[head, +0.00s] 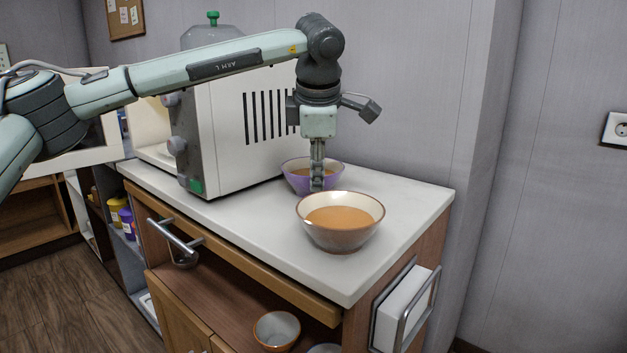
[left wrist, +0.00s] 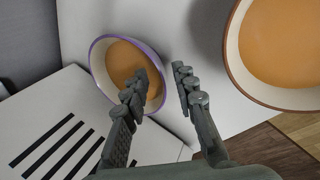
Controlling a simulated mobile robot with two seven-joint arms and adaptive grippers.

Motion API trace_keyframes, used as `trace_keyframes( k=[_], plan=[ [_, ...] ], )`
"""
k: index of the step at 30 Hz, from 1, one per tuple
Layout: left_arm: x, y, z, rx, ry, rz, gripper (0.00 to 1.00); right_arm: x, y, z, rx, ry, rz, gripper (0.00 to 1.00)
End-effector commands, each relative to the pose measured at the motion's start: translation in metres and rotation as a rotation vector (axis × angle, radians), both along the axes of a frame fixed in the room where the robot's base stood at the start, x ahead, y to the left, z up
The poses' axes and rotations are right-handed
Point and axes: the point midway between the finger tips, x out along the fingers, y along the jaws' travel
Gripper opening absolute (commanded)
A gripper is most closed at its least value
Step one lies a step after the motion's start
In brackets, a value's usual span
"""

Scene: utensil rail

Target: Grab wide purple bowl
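The wide purple bowl (head: 298,184) stands upright on the white counter, close to the wall and beside the white appliance. It has a cream inside and holds something orange-brown; it also shows in the left wrist view (left wrist: 115,60). My left gripper (head: 317,186) points down at the bowl's near right rim and hides part of it. In the left wrist view the gripper (left wrist: 160,76) is open, with one finger over the bowl's inside and the other outside its rim. I cannot tell whether either finger touches the bowl. My right gripper is not in view.
A larger brown-rimmed bowl (head: 342,236) with orange-brown contents stands just in front of my left gripper. The white appliance (head: 245,130) stands left of the purple bowl. The counter (head: 410,205) is clear to the right. Another bowl (head: 277,330) sits on the shelf below.

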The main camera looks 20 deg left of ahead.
Motion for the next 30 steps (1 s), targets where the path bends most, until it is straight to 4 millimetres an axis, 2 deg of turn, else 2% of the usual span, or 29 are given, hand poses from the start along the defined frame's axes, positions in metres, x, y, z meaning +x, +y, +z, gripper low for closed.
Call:
trace_keyframes(
  k=[6,15,22,30],
  plan=[
    [0.012,0.008,-0.027,0.001,0.002,0.001,0.27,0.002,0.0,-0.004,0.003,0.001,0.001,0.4],
    [0.014,0.008,-0.031,0.0,0.0,0.001,0.27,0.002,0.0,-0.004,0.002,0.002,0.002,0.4],
    [0.014,0.008,-0.031,0.0,0.0,0.001,0.0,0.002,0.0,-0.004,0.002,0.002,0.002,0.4],
    [0.014,0.008,-0.031,0.0,0.0,0.001,0.0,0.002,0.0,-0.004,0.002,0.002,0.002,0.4]
  ],
)
